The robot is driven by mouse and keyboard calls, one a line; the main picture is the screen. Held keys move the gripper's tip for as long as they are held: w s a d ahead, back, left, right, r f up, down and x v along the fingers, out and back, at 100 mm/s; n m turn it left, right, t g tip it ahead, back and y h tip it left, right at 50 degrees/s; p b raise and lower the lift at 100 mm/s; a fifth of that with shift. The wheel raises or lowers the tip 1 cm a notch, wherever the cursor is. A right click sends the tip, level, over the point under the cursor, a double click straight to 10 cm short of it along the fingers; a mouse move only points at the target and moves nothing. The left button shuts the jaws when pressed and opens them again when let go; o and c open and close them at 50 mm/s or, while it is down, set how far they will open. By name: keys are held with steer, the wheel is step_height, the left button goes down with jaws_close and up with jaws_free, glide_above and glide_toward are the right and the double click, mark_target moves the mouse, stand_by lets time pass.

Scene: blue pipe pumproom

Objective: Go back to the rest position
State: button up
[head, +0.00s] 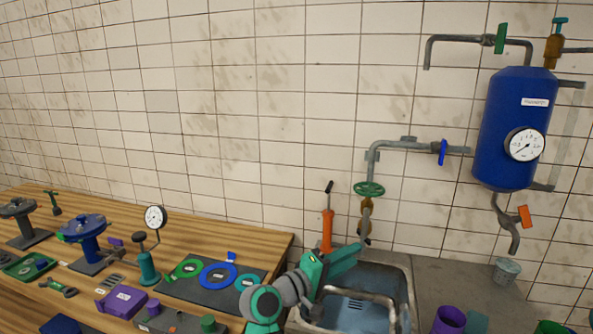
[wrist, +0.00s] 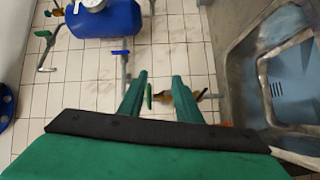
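My gripper (wrist: 158,78) shows in the wrist view with its two green fingers apart and nothing held between them. The green handwheel (wrist: 149,96) and a brass fitting show beyond the gap; I see no contact. In the head view my teal and grey arm reaches up over the left side of the sink, and the gripper's fingertips are hard to make out there. The green handwheel (head: 369,189) is on the wall pipe above and to the right of the arm.
The sink (head: 405,290) is below and right of my arm. An orange tool (head: 327,228) stands behind it. The wooden workbench (head: 235,240) with gaskets, valves and a gauge is at left. A blue tank (head: 512,125) hangs at right. The upper left wall is clear.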

steer(key=s+a+f+n+t+y, duration=0.2)
steer(key=s+f+y, duration=0.1)
steer(key=f, duration=0.8)
steer(key=s+a+f+n+t+y, duration=0.1)
steer(key=s+a+f+y, duration=0.2)
steer(key=f, duration=0.8)
steer(key=s+a+f+t+y, duration=0.1)
steer(key=s+a+f+y, duration=0.3)
steer(key=s+f, duration=0.75)
steer(key=s+a+f+m+y, duration=0.1)
steer(key=s+a+y, duration=0.1)
steer(key=s, duration=0.8)
steer(key=s+a+f+m+y, duration=0.2)
steer(key=s, duration=0.8)
steer(key=s+r+m+t, duration=0.1)
steer(key=s+r+m, duration=0.4)
steer(key=s, duration=0.9)
step_height(320, 180, up, 3)
steer(key=shift+s+r, duration=0.1)
steer(key=shift+s, duration=0.25)
